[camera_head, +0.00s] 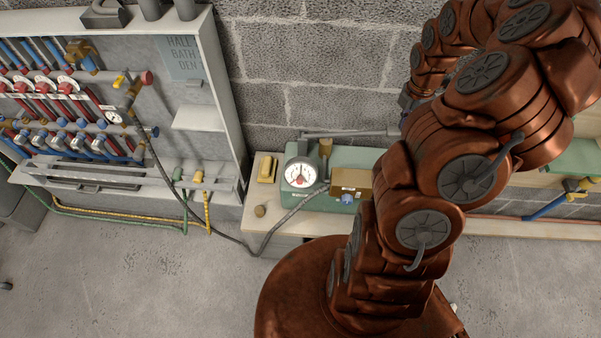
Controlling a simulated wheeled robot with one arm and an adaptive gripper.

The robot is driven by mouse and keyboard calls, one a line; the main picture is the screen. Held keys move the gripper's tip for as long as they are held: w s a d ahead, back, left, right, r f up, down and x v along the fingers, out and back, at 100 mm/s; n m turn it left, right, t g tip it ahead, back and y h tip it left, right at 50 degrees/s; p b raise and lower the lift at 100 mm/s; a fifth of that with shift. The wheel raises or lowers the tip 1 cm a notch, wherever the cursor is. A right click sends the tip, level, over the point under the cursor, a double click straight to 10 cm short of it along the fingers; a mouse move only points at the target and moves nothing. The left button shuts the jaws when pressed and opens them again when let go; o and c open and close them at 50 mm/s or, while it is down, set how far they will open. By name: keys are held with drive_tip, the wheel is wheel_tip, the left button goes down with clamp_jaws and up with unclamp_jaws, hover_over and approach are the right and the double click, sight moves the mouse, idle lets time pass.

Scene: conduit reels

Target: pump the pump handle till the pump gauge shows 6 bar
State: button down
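The green test pump (365,158) stands on the pale bench behind my arm, which covers its right part. The pump gauge (299,175) is a round white dial with a red mark near its centre; its numbers and reading are too small to tell. The pump handle (345,134) is a grey bar lying roughly level above the pump, running right until my arm hides it. My gripper (405,100) is mostly hidden behind my arm; only a small dark part shows, just above the handle's right end. I cannot tell whether it touches the handle or is open.
A dark hose (258,250) runs from the manifold cabinet (228,90) on the left to the pump. A yellow object (267,167) and a small brass knob (260,211) are on the bench's left end. A block wall (310,60) stands close behind.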

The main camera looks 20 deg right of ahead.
drive_tip(key=shift+f+b, duration=0.4)
drive_tip(key=shift+f, duration=0.85)
drive_tip(key=shift+f+b, duration=0.65)
drive_tip(key=shift+f, duration=1.1)
drive_tip(key=shift+r+p, duration=2.65)
drive_tip(key=shift+r, duration=3)
